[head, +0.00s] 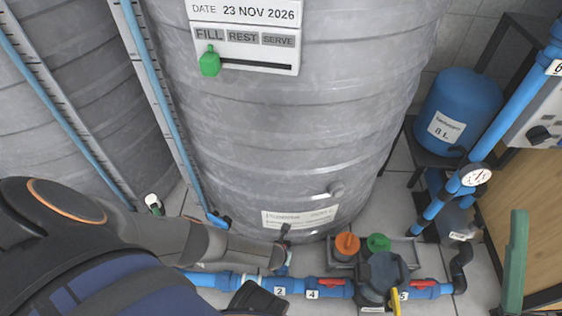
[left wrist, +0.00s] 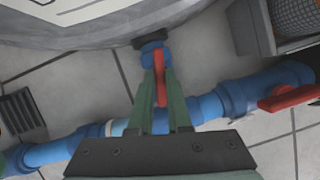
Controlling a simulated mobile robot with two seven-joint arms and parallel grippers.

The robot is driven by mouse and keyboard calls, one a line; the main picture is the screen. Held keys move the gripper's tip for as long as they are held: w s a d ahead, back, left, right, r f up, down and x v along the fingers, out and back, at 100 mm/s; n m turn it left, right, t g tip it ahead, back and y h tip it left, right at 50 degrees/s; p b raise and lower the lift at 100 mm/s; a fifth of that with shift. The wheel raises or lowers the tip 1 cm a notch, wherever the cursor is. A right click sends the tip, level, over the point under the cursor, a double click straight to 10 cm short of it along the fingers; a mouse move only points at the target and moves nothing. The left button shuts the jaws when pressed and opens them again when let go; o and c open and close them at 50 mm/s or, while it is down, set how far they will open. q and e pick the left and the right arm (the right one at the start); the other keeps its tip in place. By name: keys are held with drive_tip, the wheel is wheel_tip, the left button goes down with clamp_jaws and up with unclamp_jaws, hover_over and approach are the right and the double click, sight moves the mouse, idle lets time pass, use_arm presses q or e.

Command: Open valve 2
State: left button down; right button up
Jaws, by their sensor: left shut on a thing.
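My left arm comes in from the left, and its left gripper (head: 284,256) is down at the foot of the big tank, by the label 2 (head: 280,291). In the left wrist view my left gripper's green fingers (left wrist: 158,100) are shut on the red handle of valve 2 (left wrist: 158,72). The handle lies roughly in line with the blue stub (left wrist: 152,52) from the tank, across the main blue pipe (left wrist: 208,107). My arm hides the handle in the head view. One green finger, apparently of my right gripper (head: 515,262), shows at the right edge.
Valve 4's red handle (head: 332,282) is close on the right, with valve 5's red handle (head: 425,286) farther along. A dark pump (head: 382,270) stands between them. An orange cap (head: 347,243) and a green cap (head: 378,242) are behind it. The grey tank (head: 290,130) blocks the back.

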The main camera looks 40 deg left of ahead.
idle(0.3)
use_arm(q)
drive_tip(key=n+y, duration=0.1)
drive_tip(key=n, duration=0.2)
drive_tip(key=shift+g, duration=0.4)
drive_tip(key=c, duration=0.9)
unclamp_jaws()
drive_tip(key=shift+o, duration=0.2)
